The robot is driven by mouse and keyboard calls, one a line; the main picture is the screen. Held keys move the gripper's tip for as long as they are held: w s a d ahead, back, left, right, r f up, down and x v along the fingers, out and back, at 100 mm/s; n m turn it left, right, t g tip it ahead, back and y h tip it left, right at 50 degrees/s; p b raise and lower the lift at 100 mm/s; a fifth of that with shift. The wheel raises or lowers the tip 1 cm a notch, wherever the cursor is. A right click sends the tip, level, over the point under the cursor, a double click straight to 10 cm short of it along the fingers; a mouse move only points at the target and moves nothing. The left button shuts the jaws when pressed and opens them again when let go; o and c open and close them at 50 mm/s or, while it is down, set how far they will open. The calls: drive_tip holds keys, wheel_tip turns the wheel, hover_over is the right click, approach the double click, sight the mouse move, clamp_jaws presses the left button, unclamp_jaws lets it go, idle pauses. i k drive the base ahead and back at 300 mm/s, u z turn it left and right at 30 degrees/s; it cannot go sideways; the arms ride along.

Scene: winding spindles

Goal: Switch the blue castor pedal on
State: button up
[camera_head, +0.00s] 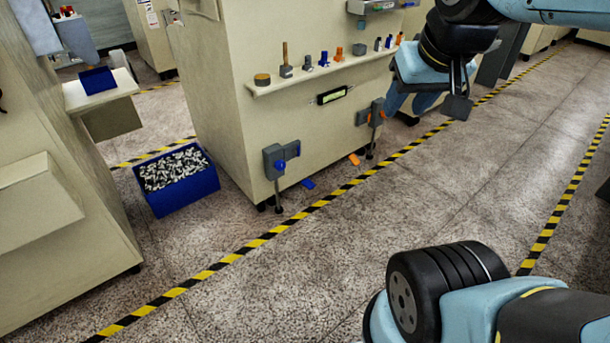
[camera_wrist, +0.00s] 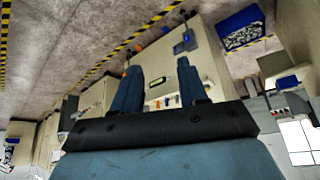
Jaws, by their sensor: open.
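The blue castor pedal (camera_head: 308,184) is a small blue tab low at the foot of the cream machine, right of the left castor bracket (camera_head: 281,162) with its blue knob. A matching orange pedal (camera_head: 353,159) sits farther right, by the second castor. My gripper (camera_head: 457,98) is up at the right, well apart from the pedal. The wrist view shows its two fingers (camera_wrist: 160,80) spread with nothing between them.
A blue bin of spools (camera_head: 178,178) stands on the floor left of the machine. The machine's shelf (camera_head: 325,72) holds several small items above a green display (camera_head: 332,95). Yellow-black tape (camera_head: 270,235) runs along the floor in front. The floor beyond it is clear.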

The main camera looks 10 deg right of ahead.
sight(309, 184)
drive_tip(key=z, duration=0.05)
drive_tip(key=k, duration=0.7)
drive_tip(key=u, duration=0.25)
drive_tip(key=i, duration=0.55)
drive_tip(key=u, duration=0.65)
drive_tip(key=i, duration=1.25)
drive_tip(key=z, duration=0.7)
drive_tip(key=i, duration=0.5)
drive_tip(key=u, duration=0.05)
